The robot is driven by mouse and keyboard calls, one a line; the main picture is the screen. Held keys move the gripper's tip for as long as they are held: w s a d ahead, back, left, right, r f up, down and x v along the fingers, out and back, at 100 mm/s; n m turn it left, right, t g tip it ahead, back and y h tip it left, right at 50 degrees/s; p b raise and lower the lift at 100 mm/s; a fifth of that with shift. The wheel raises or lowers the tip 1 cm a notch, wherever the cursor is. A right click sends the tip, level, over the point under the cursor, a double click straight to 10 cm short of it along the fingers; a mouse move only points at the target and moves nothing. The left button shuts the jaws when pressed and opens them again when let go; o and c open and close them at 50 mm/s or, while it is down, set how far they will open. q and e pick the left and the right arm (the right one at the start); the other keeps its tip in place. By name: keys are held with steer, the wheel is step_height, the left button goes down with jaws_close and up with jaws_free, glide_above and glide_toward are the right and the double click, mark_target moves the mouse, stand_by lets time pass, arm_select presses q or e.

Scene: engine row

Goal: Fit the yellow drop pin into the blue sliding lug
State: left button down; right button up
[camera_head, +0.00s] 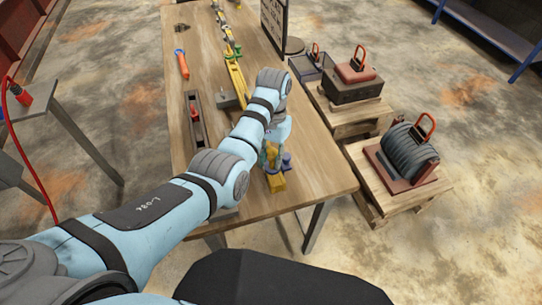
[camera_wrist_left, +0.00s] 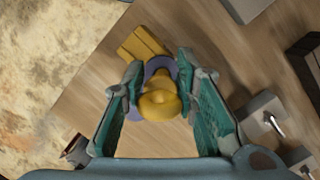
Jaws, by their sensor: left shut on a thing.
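My left gripper (camera_head: 272,152) is low over the near right part of the wooden table, partly hidden by my own arm. It is shut on the yellow drop pin (camera_wrist_left: 160,99), whose rounded head shows between the two teal fingers in the left wrist view. The blue sliding lug (camera_wrist_left: 162,66) shows as a purple-blue curve just beyond the pin head, by a yellow block (camera_wrist_left: 142,45). I cannot tell whether the pin's lower end is inside the lug. My right gripper is out of view.
The wooden table (camera_head: 325,170) carries a long yellow bar (camera_head: 237,76), a narrow dark tray (camera_head: 195,122) and an orange tool with a blue end (camera_head: 182,64). Pallets with a brown block (camera_head: 354,88) and a ribbed grey drum (camera_head: 408,150) stand right of the table.

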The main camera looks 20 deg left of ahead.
arm_select(q)
steer(key=shift+f+b, duration=0.5)
steer(key=shift+f, duration=0.5)
steer(key=c, duration=1.2)
jaws_free()
